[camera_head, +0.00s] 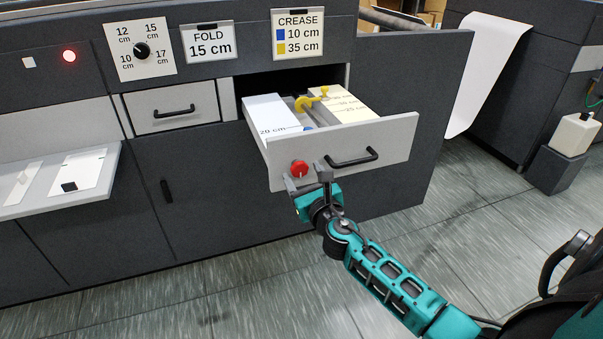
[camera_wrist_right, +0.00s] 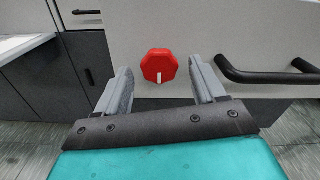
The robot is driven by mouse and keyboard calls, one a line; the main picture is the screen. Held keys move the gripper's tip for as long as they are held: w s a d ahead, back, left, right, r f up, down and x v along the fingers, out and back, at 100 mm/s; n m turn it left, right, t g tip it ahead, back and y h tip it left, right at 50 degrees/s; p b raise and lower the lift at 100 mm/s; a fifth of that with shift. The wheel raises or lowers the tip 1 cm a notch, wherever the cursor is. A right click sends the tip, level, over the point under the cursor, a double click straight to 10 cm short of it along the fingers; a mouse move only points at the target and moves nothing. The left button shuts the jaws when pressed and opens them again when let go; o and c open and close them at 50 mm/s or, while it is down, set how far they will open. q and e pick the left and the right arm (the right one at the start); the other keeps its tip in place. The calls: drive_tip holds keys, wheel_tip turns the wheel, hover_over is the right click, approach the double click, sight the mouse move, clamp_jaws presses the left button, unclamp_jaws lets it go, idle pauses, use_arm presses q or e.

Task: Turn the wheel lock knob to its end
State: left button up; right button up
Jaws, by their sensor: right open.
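The red wheel lock knob (camera_head: 299,168) is on the light grey front of the open drawer (camera_head: 395,140), left of its black handle (camera_head: 352,158). In the right wrist view the knob (camera_wrist_right: 159,66) is eight-sided with a white mark pointing down. My right gripper (camera_head: 307,182) is open, just below and in front of the knob. In the wrist view its fingers (camera_wrist_right: 161,88) stand either side of the knob's lower part, with gaps on both sides; I see no contact. My left gripper is not in view.
The drawer holds a white block (camera_head: 275,115) and a cream block (camera_head: 340,98) with scales, and a yellow wheel piece (camera_head: 310,100) between them. A dial (camera_head: 141,50) and cards are on the machine above. The black drawer handle (camera_wrist_right: 262,74) is close right of my right gripper.

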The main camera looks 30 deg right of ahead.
drive_tip(key=shift+x, duration=0.9)
drive_tip(key=c, duration=1.1)
